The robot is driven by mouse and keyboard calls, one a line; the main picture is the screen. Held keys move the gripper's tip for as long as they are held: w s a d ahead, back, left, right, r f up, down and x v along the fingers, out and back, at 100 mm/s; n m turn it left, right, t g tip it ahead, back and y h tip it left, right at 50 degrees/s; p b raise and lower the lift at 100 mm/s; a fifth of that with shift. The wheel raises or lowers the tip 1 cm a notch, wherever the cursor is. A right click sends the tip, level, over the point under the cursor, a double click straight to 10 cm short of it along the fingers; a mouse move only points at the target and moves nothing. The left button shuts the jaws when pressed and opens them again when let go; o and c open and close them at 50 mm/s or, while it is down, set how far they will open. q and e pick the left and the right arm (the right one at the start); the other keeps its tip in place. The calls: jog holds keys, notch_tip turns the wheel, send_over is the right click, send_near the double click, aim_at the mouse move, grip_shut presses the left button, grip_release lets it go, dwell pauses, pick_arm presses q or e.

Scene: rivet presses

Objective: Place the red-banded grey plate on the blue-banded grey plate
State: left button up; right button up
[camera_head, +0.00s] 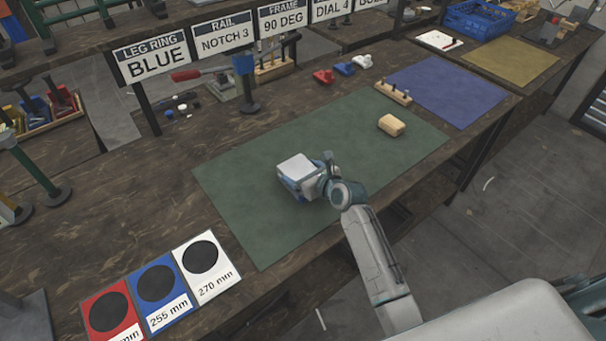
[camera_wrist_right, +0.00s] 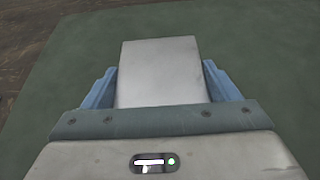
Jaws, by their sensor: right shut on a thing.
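My right gripper (camera_head: 297,178) is over the green mat, its blue fingers shut on a light grey plate (camera_head: 295,165). In the right wrist view the plate's broad, plain grey face (camera_wrist_right: 158,72) shows between the two blue fingers of the gripper (camera_wrist_right: 157,88). I cannot make out a red or blue band on it, so I cannot tell which plate it is. No second grey plate shows apart from it; the gripper hides what may be under it. I cannot tell whether the plate touches the mat. My left gripper is not in view.
The green mat (camera_head: 235,205) is mostly bare, with a tan block (camera_head: 391,125) at its right. A wooden peg rack (camera_head: 393,93) stands by the blue mat (camera_head: 450,90). Red, blue and white marked cards (camera_head: 157,287) lie front left. Signs (camera_head: 155,60) stand along the back.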

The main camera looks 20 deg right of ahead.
jog(key=shift+w+f, duration=0.1)
jog(key=shift+f, duration=0.4)
jog(key=shift+f, duration=0.1)
jog(key=o, duration=1.4)
jog(key=shift+f, duration=0.1)
jog(key=shift+c, duration=0.2)
jog(key=v, duration=1.2)
jog(key=shift+s, duration=0.2)
